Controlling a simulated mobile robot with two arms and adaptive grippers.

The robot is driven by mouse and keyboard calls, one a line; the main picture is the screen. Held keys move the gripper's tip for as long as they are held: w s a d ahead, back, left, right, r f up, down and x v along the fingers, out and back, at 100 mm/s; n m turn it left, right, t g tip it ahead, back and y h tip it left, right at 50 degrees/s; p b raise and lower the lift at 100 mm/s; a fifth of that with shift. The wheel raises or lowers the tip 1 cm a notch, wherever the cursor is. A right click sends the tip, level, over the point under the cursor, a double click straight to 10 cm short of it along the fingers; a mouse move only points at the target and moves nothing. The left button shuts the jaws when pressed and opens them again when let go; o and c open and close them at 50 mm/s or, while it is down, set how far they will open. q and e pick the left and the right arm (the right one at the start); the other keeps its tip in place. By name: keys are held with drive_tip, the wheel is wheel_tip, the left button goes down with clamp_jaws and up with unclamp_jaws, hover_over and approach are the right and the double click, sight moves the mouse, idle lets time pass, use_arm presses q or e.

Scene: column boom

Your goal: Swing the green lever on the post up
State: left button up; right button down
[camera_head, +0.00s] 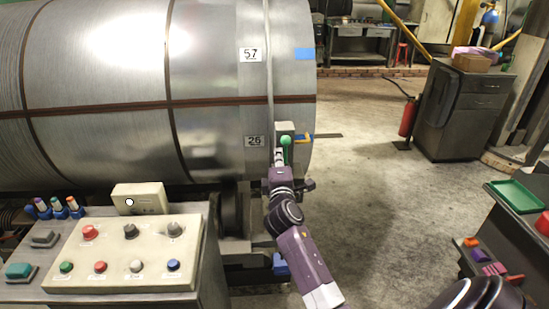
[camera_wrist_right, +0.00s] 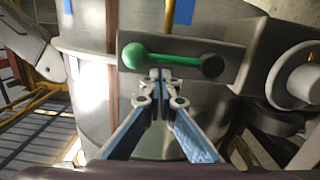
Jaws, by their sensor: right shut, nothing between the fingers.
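The green lever (camera_head: 286,140) is at the light grey box on the post (camera_head: 285,128), in front of the right end of the big metal drum. In the right wrist view the lever (camera_wrist_right: 170,58) lies across a grey plate (camera_wrist_right: 236,55), its round green knob at the left and its dark pivot at the right. My right gripper (camera_head: 280,158) is just below the lever in the head view. In the wrist view its fingertips (camera_wrist_right: 160,76) are together and empty, close by the lever's middle; I cannot tell whether they touch it. My left gripper is not in view.
The metal drum (camera_head: 120,75) fills the left and back. A control panel with buttons (camera_head: 120,255) stands at the front left. A dark cabinet (camera_head: 460,110) and a red extinguisher (camera_head: 408,118) stand at the right. The concrete floor (camera_head: 385,210) between is clear.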

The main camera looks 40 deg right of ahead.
drive_tip(key=shift+s+d+m, duration=0.15)
drive_tip(key=shift+d+m, duration=0.15)
drive_tip(key=shift+m, duration=0.3)
idle(0.4)
